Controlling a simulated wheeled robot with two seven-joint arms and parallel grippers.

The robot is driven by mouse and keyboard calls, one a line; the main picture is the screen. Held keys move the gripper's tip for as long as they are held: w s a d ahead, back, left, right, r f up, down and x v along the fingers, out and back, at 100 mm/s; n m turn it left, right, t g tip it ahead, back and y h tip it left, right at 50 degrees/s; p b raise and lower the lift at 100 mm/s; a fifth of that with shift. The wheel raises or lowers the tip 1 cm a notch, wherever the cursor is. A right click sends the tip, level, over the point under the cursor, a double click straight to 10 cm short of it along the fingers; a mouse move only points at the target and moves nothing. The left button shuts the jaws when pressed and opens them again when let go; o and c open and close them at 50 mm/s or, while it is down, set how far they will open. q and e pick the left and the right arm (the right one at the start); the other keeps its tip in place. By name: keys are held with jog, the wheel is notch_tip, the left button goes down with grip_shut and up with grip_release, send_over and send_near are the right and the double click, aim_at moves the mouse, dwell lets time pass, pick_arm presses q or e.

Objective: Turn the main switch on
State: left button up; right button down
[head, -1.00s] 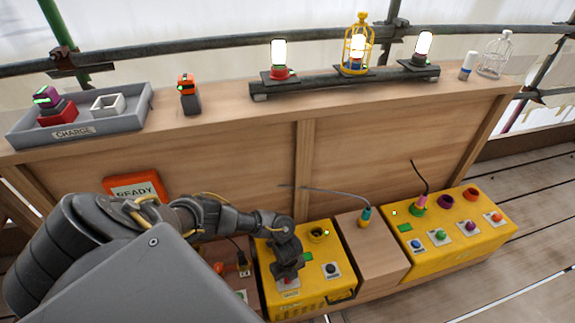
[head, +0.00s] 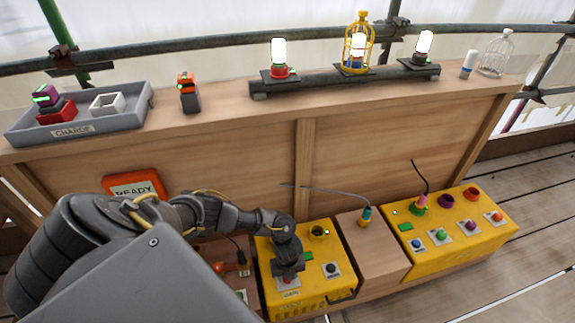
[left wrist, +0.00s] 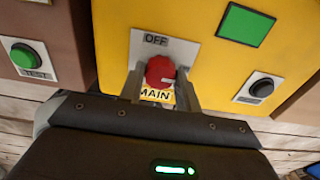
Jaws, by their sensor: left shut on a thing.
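The main switch is a red knob (left wrist: 160,71) on a pale plate (left wrist: 181,48) marked OFF and MAIN, on the yellow box (left wrist: 120,30). In the left wrist view my left gripper (left wrist: 161,82) has one finger on each side of the knob and is shut on it. In the head view the left gripper (head: 288,272) is over the front left of the yellow box (head: 313,292), with a little red showing below it. The knob's exact angle is hard to read. My right gripper is not in view.
A black button (left wrist: 261,87) and a green panel (left wrist: 245,24) are right of the switch; a green TEST button (left wrist: 27,57) is left. Lit lamps (head: 279,52) stand on the shelf. Another yellow box (head: 450,240) with several buttons is at right.

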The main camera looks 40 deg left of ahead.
pick_arm(q)
jog(key=o, duration=1)
jog(key=shift+r, duration=0.1)
jog(key=shift+r, duration=0.3)
jog(key=shift+r+p, duration=2.15)
jog(key=shift+r, duration=2.85)
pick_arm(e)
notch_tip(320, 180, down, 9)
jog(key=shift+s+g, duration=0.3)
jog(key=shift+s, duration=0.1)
pick_arm(q)
jog(key=shift+w, duration=0.1)
